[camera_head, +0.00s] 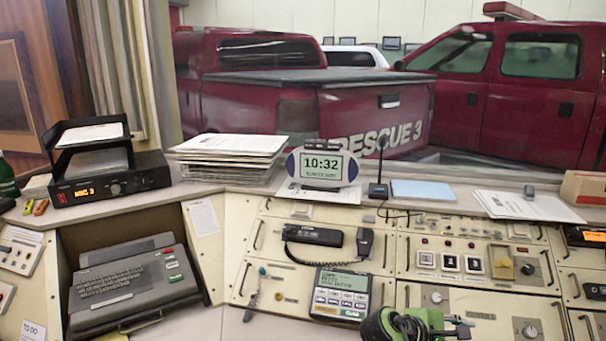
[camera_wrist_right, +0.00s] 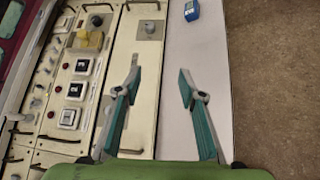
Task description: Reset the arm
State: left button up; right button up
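My right gripper (camera_head: 462,328) shows at the bottom edge of the head view, right of centre, with its green wrist beside it. It is over the front of the console, below the panel with the square buttons. In the right wrist view the right gripper (camera_wrist_right: 160,88) has its two teal-padded fingers spread apart with nothing between them. A cream panel strip and the edge of a pale desk surface lie beneath the fingers. My left arm and left gripper are not in either view.
The cream console (camera_head: 447,236) carries square push buttons, a yellow switch cover (camera_head: 501,263) and knobs. A keypad phone (camera_head: 341,294) and a corded handset (camera_head: 364,243) are to the left. A small blue object (camera_wrist_right: 192,10) lies on the pale surface (camera_wrist_right: 205,60). Brown floor (camera_wrist_right: 275,80) is beyond.

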jog(key=s+a+f+m+y, duration=0.3)
jog(key=s+f+m+y, duration=0.2)
jog(key=s+f, duration=0.85)
jog(key=s+a+m+y, duration=0.2)
jog(key=s+a+y, duration=0.3)
jog(key=s, duration=0.4)
jog(key=s+a+m+y, duration=0.2)
jog(key=s+a+m, duration=0.1)
jog(key=s+a, duration=0.55)
jog(key=s+d+f+g, duration=0.1)
jog(key=s+f, duration=0.2)
jog(key=f, duration=2.5)
jog(key=s+d+f+g, duration=0.1)
jog(key=s+d+f, duration=0.2)
jog(key=s+f, duration=1.1)
jog(key=s, duration=0.2)
jog(key=shift+s+d+f+n+g, duration=0.15)
jog(key=shift+s+f+n+g, duration=0.05)
jog(key=shift+s+n+g, duration=0.15)
